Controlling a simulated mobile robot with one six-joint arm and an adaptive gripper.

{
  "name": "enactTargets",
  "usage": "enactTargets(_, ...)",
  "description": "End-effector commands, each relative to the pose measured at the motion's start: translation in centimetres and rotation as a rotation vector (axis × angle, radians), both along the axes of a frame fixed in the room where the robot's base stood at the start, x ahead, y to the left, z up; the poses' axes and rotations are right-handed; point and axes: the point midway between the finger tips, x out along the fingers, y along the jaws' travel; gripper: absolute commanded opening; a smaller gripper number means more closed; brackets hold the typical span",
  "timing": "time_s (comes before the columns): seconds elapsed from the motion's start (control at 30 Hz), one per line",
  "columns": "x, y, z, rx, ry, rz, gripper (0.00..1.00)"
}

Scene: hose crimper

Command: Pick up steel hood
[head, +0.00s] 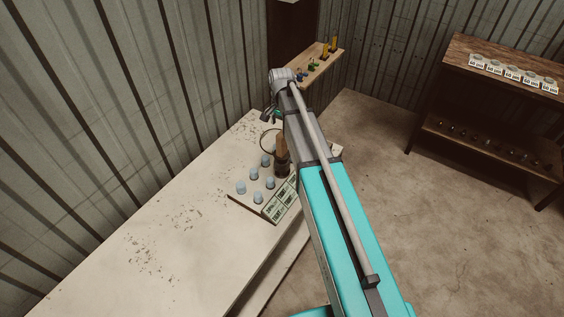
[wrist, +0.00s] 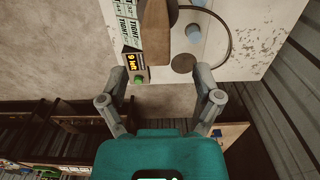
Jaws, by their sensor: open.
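I cannot pick out a steel hood with certainty. Several pale blue-grey caps (head: 255,173) stand on a board on the white table; one blue cap (wrist: 194,33) also shows in the wrist view. My gripper (wrist: 160,76) is open, with nothing visible between its fingertips. In the head view my gripper (head: 268,116) is above the far end of the table, partly hidden by my arm. A brown wooden handle (wrist: 155,35) lies ahead of the fingers, with a dark disc (wrist: 184,63) right of it.
A box with a "9 left" display (wrist: 135,62) sits near the left finger. A hose loop (wrist: 229,45) curves beside the caps. A wooden shelf (head: 318,63) with small parts is beyond the table. A rack (head: 485,52) stands right. The near table (head: 165,245) is clear.

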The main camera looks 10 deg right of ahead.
Motion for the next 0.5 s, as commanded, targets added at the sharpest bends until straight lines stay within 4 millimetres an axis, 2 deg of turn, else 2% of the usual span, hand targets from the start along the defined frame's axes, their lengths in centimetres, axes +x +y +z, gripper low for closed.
enactTargets(0.5, -0.5, -0.1, -4.0, 0.000, 0.000, 0.000, 0.83)
